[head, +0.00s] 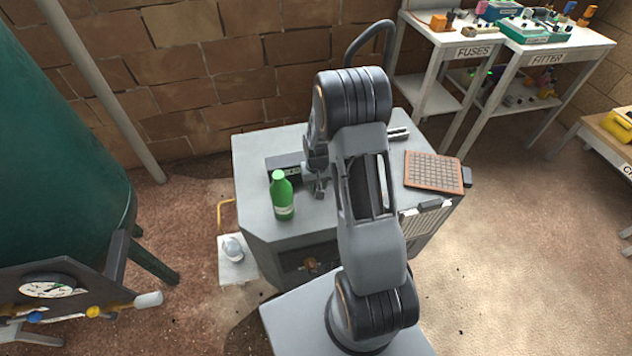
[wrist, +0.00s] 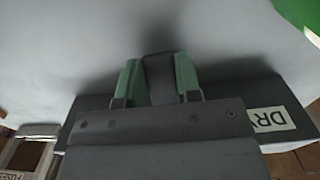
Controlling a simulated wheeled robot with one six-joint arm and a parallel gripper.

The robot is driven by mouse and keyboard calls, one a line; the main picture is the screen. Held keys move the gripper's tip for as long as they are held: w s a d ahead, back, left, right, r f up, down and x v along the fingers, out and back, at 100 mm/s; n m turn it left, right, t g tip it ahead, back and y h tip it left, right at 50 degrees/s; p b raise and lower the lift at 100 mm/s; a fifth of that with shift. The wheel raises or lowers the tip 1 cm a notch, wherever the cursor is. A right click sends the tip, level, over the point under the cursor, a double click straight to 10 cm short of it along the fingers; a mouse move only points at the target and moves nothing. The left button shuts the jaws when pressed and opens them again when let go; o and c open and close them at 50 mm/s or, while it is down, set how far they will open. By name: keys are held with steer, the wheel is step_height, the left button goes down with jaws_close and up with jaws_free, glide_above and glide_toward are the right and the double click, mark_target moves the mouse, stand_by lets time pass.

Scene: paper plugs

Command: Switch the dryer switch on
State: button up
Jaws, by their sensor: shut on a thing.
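The dryer switch box is a dark box (head: 284,168) at the back left of the grey cabinet top in the head view. In the wrist view its dark body (wrist: 240,93) shows with a pale label whose visible letters read DRY, upside down. My gripper (head: 319,188) is at the box's right end in the head view. In the wrist view my gripper (wrist: 158,77) has its two green-padded fingers on either side of a dark lever-like block (wrist: 160,68) and is shut on it. The lower part of that block is hidden, and the switch's on or off position cannot be told.
A green bottle (head: 282,196) stands left of my gripper on the cabinet (head: 305,225). A brown gridded panel (head: 434,171) lies to the right. Benches labelled FUSES (head: 474,51) and FITTER (head: 548,58) stand behind. A dark green tank (head: 55,150) is at left.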

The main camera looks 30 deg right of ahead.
steer(key=shift+w+r+p, duration=0.1)
steer(key=shift+r+p, duration=1.65)
steer(key=shift+r, duration=0.9)
steer(key=o, duration=0.7)
steer(key=shift+r+p, duration=1.35)
steer(key=shift+r, duration=0.6)
steer(key=shift+r, duration=0.15)
step_height(320, 180, up, 14)
steer(key=shift+f, duration=0.2)
